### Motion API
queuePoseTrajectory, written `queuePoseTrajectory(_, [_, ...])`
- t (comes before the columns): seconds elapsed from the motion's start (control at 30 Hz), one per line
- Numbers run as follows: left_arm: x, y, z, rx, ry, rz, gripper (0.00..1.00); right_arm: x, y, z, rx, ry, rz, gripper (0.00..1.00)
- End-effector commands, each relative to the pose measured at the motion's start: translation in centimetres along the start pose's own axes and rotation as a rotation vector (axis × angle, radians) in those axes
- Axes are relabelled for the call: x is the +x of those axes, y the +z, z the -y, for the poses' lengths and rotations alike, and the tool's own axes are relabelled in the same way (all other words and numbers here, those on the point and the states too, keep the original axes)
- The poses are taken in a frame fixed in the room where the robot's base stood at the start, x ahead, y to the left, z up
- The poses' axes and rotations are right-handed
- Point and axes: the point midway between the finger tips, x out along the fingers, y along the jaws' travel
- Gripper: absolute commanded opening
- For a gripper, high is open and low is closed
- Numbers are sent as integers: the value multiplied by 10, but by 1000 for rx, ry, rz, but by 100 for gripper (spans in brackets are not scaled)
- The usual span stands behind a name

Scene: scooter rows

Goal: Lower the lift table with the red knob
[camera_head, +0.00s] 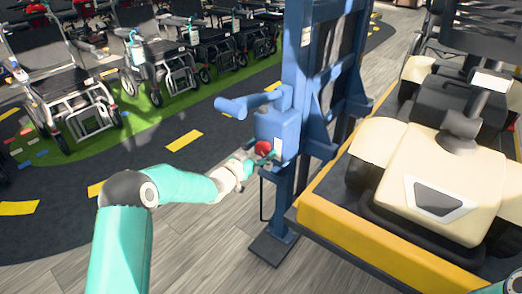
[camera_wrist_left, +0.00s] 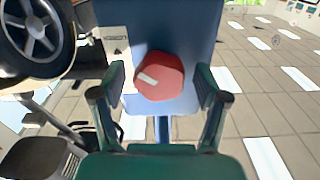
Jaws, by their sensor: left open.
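The red knob (camera_head: 264,148) sits on the blue control box (camera_head: 276,128) of the lift table's column. The lift table's platform (camera_head: 350,236) has a yellow edge and bears a cream scooter (camera_head: 432,190). My left gripper (camera_head: 259,158) is at the knob in the head view. In the left wrist view the red knob (camera_wrist_left: 160,76), with a pale mark on its face, shows between the two open fingers of my left gripper (camera_wrist_left: 160,82). Gaps show on both sides of the knob; I cannot tell how deep the fingers reach. My right gripper is out of view.
The blue column (camera_head: 308,80) rises behind the control box, with a blue handle (camera_head: 240,104) sticking out left. A dark foot plate (camera_head: 273,248) lies on the floor below. The wooden floor in front is clear.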

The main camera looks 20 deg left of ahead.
Motion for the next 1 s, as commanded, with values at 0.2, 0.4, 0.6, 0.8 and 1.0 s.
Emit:
queuePoseTrajectory(0.2, [0, 0, 0, 0, 0, 1, 67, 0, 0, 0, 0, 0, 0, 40])
queuePoseTrajectory(0.4, [0, 0, 0, 0, 0, 1, 34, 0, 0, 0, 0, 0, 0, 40])
queuePoseTrajectory(0.6, [0, 0, 0, -1, 0, 1, 14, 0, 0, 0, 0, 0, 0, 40])
queuePoseTrajectory(0.8, [0, 1, 0, -23, 0, 1, 14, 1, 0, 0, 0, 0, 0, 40])
queuePoseTrajectory(1.0, [0, 1, 0, -99, 0, 0, 14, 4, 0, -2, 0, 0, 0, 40])
